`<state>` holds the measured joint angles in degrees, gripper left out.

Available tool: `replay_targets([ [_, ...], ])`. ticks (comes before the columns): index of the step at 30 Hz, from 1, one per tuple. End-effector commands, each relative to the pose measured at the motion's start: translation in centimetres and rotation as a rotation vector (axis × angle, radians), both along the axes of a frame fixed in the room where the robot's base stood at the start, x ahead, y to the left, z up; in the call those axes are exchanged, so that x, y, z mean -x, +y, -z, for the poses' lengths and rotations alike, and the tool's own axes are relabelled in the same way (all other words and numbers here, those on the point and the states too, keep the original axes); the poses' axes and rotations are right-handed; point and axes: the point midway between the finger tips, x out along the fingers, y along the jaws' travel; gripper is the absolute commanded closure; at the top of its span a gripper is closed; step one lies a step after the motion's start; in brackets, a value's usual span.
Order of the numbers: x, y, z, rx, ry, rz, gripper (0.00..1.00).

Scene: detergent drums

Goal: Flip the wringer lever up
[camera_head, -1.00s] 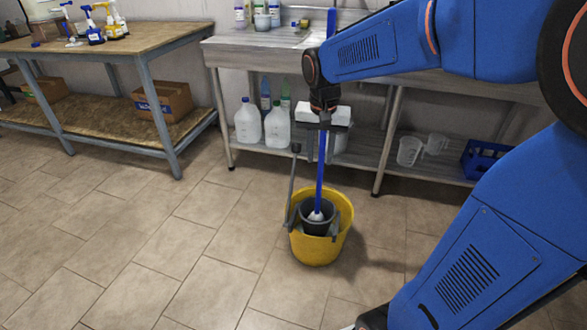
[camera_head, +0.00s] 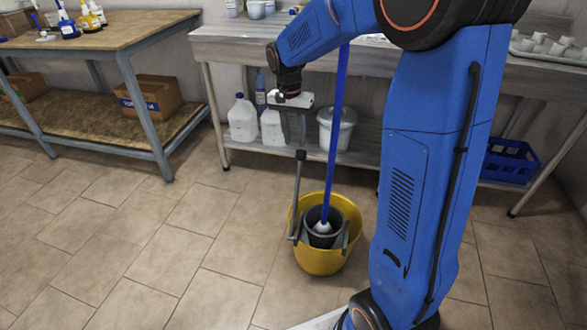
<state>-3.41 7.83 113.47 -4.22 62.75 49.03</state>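The yellow mop bucket (camera_head: 320,262) stands on the tiled floor with a dark grey wringer (camera_head: 316,238) in it. The wringer lever (camera_head: 297,195) is a thin grey bar on the wringer's left side, rising steeply in the picture to a black knob (camera_head: 301,155). A blue mop handle (camera_head: 335,140) stands tilted, its white head end in the wringer. My gripper (camera_head: 295,143) points down just above the knob in the picture, left of the mop handle. Its grey fingers look apart with nothing between them. I cannot tell its depth distance from the knob.
A metal bench (camera_head: 225,40) stands behind the bucket. White jugs (camera_head: 242,120), a white pail (camera_head: 336,130) and a blue crate (camera_head: 510,160) are on its lower shelf. A wooden table (camera_head: 90,45) with a cardboard box (camera_head: 150,97) is at left. Floor left of the bucket is clear.

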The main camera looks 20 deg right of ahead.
Motion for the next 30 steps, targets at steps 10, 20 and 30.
replay_targets([
  [10, 0.3, -0.2, 3.7, 0.000, 0.004, 0.000, 0.69],
  [20, 0.7, -0.6, 9.5, 0.000, 0.004, -0.001, 0.69],
  [30, 1.0, -1.0, 15.0, 0.000, 0.003, -0.001, 0.69],
])
